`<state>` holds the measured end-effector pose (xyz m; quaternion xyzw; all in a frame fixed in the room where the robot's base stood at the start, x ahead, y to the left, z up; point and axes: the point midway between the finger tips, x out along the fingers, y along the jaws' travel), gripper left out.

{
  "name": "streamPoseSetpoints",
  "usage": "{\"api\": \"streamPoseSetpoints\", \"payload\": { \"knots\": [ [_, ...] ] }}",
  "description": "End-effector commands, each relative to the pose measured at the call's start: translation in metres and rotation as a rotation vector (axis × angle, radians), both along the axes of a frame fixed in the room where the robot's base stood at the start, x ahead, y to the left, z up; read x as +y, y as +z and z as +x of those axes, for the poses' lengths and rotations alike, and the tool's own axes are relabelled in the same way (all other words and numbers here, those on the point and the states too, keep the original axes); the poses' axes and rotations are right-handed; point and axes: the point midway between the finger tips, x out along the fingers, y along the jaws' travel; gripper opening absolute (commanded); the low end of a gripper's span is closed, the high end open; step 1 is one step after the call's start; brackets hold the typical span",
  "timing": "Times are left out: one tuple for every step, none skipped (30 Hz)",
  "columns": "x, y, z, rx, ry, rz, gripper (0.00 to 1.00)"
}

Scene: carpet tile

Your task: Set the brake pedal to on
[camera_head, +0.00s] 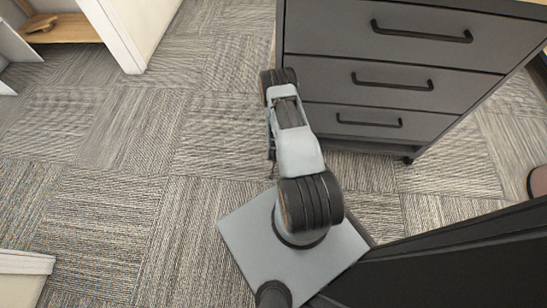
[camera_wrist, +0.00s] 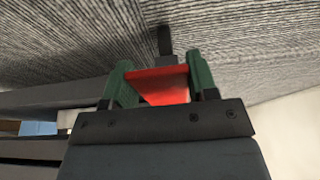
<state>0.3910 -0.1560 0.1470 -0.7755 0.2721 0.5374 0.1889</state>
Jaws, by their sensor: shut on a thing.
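The brake pedal (camera_wrist: 160,84) shows in the wrist view as a flat red plate between the two green fingers of my gripper (camera_wrist: 163,82). The fingers are shut on it, one on each side. A small black part (camera_wrist: 164,40) shows just past the red plate; I cannot tell whether it is a caster wheel. The pedal's lower end is hidden by the dark gripper body. I cannot tell its on or off position. In the head view my arm hides the pedal and the fingers.
A dark grey drawer cabinet (camera_head: 395,75) with black handles and a caster (camera_head: 407,160) stands right of my arm. A white panel (camera_head: 118,35) and a wooden shelf (camera_head: 60,28) are at the upper left. Patterned carpet (camera_head: 100,130) lies clear on the left.

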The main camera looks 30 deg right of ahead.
Motion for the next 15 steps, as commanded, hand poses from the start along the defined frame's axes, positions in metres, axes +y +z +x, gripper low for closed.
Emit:
{"api": "streamPoseSetpoints", "payload": {
  "knots": [
    [0.001,-0.006,0.001,0.002,0.005,0.002,0.1],
    [0.001,-0.008,0.001,0.002,0.005,0.002,0.1],
    [0.001,-0.01,0.001,0.002,0.005,0.002,0.1],
    [0.001,-0.011,0.001,0.003,0.005,0.003,0.1],
    [0.0,-0.013,0.002,0.003,0.005,0.003,0.1],
    [0.0,-0.014,0.002,0.003,0.005,0.003,0.11],
    [0.0,-0.015,0.002,0.003,0.005,0.003,0.11],
    [0.0,-0.016,0.002,0.003,0.005,0.003,0.1],
    [0.0,-0.017,0.002,0.004,0.005,0.003,0.11],
    [0.0,-0.018,0.002,0.004,0.005,0.003,0.1],
    [-0.001,-0.019,0.002,0.004,0.005,0.003,0.11],
    [-0.001,-0.02,0.002,0.004,0.005,0.003,0.11],
    [-0.001,-0.02,0.002,0.004,0.005,0.003,0.1],
    [-0.001,-0.021,0.002,0.004,0.005,0.003,0.11],
    [-0.001,-0.021,0.003,0.004,0.005,0.003,0.11]
  ]
}}
